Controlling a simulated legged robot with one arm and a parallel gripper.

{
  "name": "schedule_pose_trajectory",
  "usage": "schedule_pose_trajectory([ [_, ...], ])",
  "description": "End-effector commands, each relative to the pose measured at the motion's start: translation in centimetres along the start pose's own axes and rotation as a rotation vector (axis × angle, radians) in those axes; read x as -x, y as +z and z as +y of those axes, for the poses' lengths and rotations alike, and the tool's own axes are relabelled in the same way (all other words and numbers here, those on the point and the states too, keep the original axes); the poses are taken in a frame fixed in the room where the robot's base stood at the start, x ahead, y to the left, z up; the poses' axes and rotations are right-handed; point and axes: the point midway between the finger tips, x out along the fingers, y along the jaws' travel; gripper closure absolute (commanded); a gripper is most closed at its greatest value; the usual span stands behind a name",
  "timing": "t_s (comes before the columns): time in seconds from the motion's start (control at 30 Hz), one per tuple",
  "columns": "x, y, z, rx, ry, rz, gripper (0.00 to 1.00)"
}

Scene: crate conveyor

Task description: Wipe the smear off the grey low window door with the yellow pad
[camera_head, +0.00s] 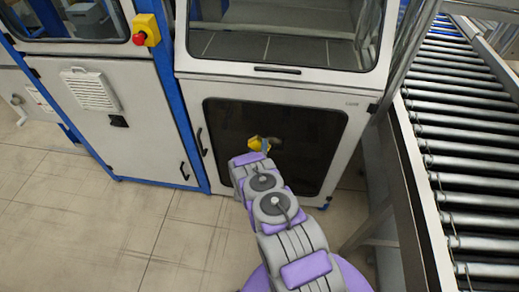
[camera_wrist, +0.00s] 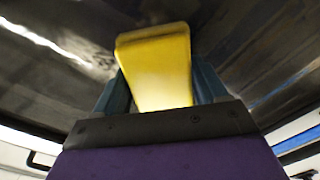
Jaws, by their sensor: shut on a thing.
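The low window door (camera_head: 280,92) has a light grey frame around a dark glass pane (camera_head: 315,140), with a black handle at its left. The yellow pad (camera_head: 258,144) is in front of the pane, left of its middle. My gripper (camera_wrist: 160,92) is shut on the pad (camera_wrist: 156,65), one finger on each side, in the wrist view. A small brownish-grey patch (camera_head: 276,144) shows just right of the pad; I cannot tell whether it is the smear. The dark glass fills the wrist view beyond the pad, with pale streaks (camera_wrist: 45,38) at upper left. Contact with the glass is unclear.
A roller conveyor (camera_head: 460,150) with a metal side rail runs along the right. A white cabinet (camera_head: 115,125) with blue posts stands left of the door. A red emergency button (camera_head: 140,38) is above it. The tiled floor (camera_head: 90,220) at front left is clear.

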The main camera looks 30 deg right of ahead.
Motion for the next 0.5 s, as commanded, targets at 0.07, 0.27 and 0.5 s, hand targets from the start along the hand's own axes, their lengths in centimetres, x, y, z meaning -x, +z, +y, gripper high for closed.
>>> schedule_pose_trajectory([
  [0.07,-0.1,-0.8,0.7,-0.001,0.003,0.002,0.53],
  [0.27,0.1,-1.1,1.2,0.0,0.001,0.001,0.53],
  [0.5,0.0,-0.2,2.1,0.001,0.001,-0.001,0.53],
])
